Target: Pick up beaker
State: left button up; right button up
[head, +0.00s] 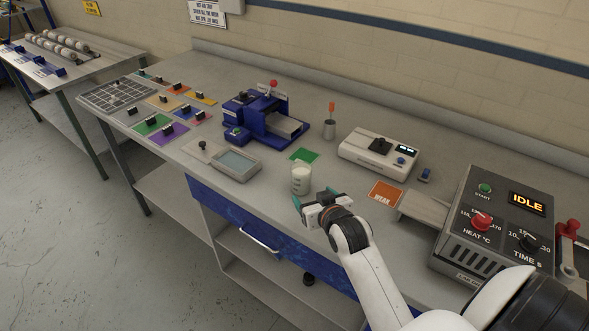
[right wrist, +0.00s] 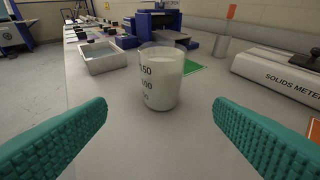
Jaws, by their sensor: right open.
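The beaker (head: 301,179) is a clear glass with white contents and volume marks. It stands upright on the grey bench near the front edge, beside a green card. In the right wrist view the beaker (right wrist: 161,80) stands ahead, centred between the two teal fingers but beyond their tips. My right gripper (head: 316,199) is open and empty, just in front of the beaker in the head view, apart from it. The right gripper's fingers (right wrist: 160,118) also frame the right wrist view. My left gripper is not in view.
A tray of liquid (head: 234,165) and a blue machine (head: 265,117) stand left of and behind the beaker. A solids meter (head: 380,154), an orange card (head: 385,193) and a grey heater box (head: 492,222) are to the right. A metal cup (head: 330,128) stands behind.

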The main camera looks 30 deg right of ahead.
aim_at(304, 185)
jog(key=x, duration=0.2)
jog(key=shift+w+d+r, duration=0.15)
jog(key=shift+w, duration=0.2)
jog(key=p+x, duration=0.1)
jog(key=x, duration=0.1)
jog(key=shift+w, duration=0.25)
jog(key=shift+w+d+f, duration=0.1)
jog(key=shift+w+f, duration=0.25)
jog(key=shift+w+d+f, duration=0.15)
jog(key=shift+w+f, duration=0.05)
jog(key=shift+w, duration=0.35)
jog(key=p+x, duration=0.1)
jog(key=x, duration=0.2)
jog(key=shift+d+f, duration=0.1)
jog(key=shift+w+d+f, duration=0.1)
jog(key=shift+w+f, duration=0.2)
jog(key=shift+w, duration=0.15)
jog(key=shift+c, duration=0.9)
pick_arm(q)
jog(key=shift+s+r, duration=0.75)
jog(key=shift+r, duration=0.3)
pick_arm(e)
jog(key=c, duration=1)
jog(key=shift+r, duration=0.1)
